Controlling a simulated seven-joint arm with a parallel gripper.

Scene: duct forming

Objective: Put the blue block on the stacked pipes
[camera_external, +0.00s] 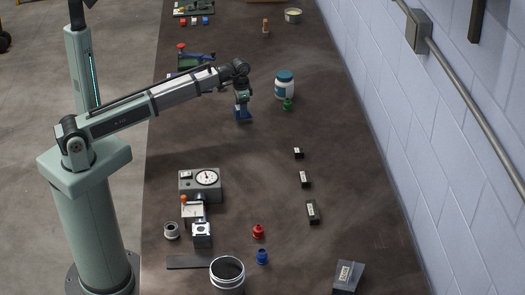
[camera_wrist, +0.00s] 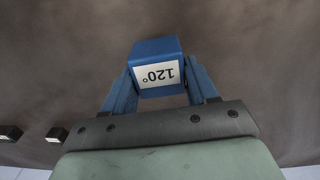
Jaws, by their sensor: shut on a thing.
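The blue block (camera_wrist: 157,66) has a white label reading "120°", upside down in the wrist view. My gripper (camera_wrist: 155,88) is shut on it, with a blue finger on each side. In the external view my gripper (camera_external: 243,110) hangs over the dark bench, left of a white jar with a blue lid. The block is hard to tell from the blue fingers there. I cannot make out clearly which things are the stacked pipes.
The white jar (camera_external: 285,86) and a green fitting (camera_external: 287,104) stand right of my gripper. Black labelled blocks (camera_external: 305,179) line the right side. A dial gauge (camera_external: 206,179), red fitting (camera_external: 258,231), blue fitting (camera_external: 262,256) and round tin (camera_external: 227,282) are nearer. The bench middle is clear.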

